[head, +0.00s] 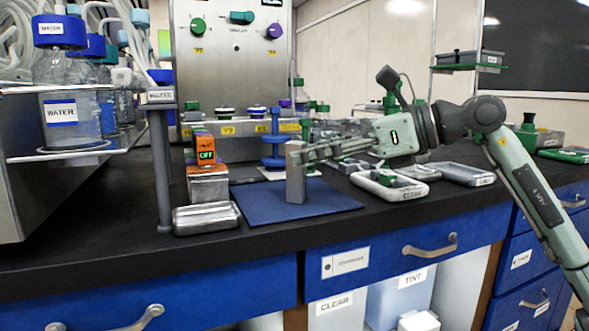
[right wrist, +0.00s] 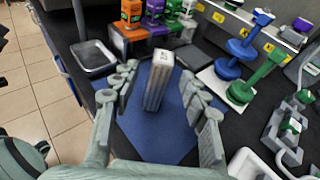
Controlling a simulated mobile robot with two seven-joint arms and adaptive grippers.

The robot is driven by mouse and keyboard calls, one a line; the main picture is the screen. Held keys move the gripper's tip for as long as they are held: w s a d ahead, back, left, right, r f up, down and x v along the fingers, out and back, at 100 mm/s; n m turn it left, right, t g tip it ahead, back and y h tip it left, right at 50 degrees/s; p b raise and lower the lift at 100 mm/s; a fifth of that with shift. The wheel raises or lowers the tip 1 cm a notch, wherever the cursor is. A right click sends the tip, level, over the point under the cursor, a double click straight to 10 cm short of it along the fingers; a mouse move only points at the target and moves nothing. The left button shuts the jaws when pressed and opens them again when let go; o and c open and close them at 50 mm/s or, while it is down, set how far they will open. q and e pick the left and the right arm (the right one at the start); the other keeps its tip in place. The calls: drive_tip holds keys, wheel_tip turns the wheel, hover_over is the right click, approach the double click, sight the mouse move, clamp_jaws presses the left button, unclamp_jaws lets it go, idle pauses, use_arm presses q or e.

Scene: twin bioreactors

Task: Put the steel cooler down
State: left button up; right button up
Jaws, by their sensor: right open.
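The steel cooler (head: 296,178), a tall narrow grey block, stands upright on the blue mat (head: 335,199). In the right wrist view the cooler (right wrist: 157,82) shows a pale, marked top and stands on the mat (right wrist: 150,145) between my spread fingers. My right gripper (head: 308,153) reaches in from the right at the cooler's upper part. In the wrist view my right gripper (right wrist: 160,92) is open, with a visible gap on each side of the cooler. My left gripper is in neither view.
An empty metal tray (head: 206,219) lies left of the mat. A blue spindle stand (head: 274,152) is behind the mat, and a white CLEAR tray (head: 389,187) is to the right. Water bottles stand far left.

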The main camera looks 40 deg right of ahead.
sight(296, 182)
drive_tip(key=x, duration=0.3)
drive_tip(key=shift+w+a+f, duration=0.1)
drive_tip(key=shift+w+f, duration=0.05)
clamp_jaws()
